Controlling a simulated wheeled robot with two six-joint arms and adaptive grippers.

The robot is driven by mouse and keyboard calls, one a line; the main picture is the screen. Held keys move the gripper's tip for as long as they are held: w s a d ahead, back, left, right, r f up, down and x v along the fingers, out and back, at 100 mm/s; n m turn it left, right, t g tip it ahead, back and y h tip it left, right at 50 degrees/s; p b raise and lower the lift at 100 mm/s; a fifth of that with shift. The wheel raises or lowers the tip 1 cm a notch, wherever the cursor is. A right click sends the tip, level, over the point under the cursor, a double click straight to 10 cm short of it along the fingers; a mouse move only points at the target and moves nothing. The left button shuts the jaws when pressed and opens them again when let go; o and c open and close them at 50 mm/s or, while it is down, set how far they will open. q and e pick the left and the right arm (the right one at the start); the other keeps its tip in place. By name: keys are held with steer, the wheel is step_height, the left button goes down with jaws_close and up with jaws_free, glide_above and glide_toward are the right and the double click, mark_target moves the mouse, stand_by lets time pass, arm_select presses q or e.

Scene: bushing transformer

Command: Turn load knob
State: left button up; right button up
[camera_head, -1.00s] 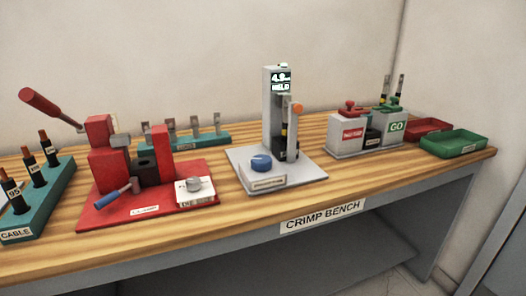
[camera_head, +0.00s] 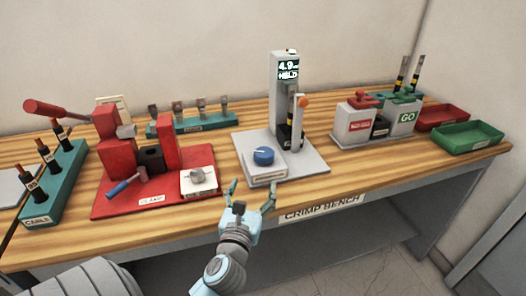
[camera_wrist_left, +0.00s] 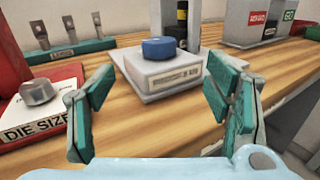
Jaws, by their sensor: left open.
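The blue load knob (camera_head: 263,156) sits on a white block at the front of the grey tester base (camera_head: 312,165). The tester's column (camera_head: 280,95) carries a lit display that reads about 4.9 and HELD. In the left wrist view the knob (camera_wrist_left: 158,49) shows ahead, between and beyond the fingers. My left gripper (camera_head: 251,190) is open and empty, in front of the knob and apart from it, near the bench's front edge. It also shows in the left wrist view (camera_wrist_left: 160,110). My right gripper is not in view.
A red crimp press (camera_head: 125,185) with a white die-size knob block (camera_head: 198,182) stands left of the tester. A teal cable rack (camera_head: 62,185) is at far left. Right are red and green GO stations (camera_head: 356,122) and a green tray (camera_head: 468,136).

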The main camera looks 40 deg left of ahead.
mark_target(265, 160)
arm_select(q)
steer(key=shift+n, duration=0.4)
steer(key=x, duration=0.4)
steer(key=b+x, duration=0.1)
steer(key=x, duration=0.9)
steer(key=shift+w+a+f, duration=0.15)
steer(key=shift+a+f, duration=0.1)
steer(key=shift+f, duration=0.05)
steer(key=shift+c, duration=0.6)
steer(key=c, duration=1)
steer(key=shift+d+f+n+g+y+b, duration=0.15)
steer(key=shift+n+g+y+b, duration=0.25)
steer(key=shift+n+g+y, duration=0.5)
steer(key=shift+w+n+g+y+b, duration=0.1)
steer(key=shift+n+g+y+b, duration=0.25)
steer(key=shift+y, duration=0.45)
steer(key=shift+n+g+y, duration=0.25)
steer(key=shift+y, duration=0.05)
steer(key=o, duration=1.1)
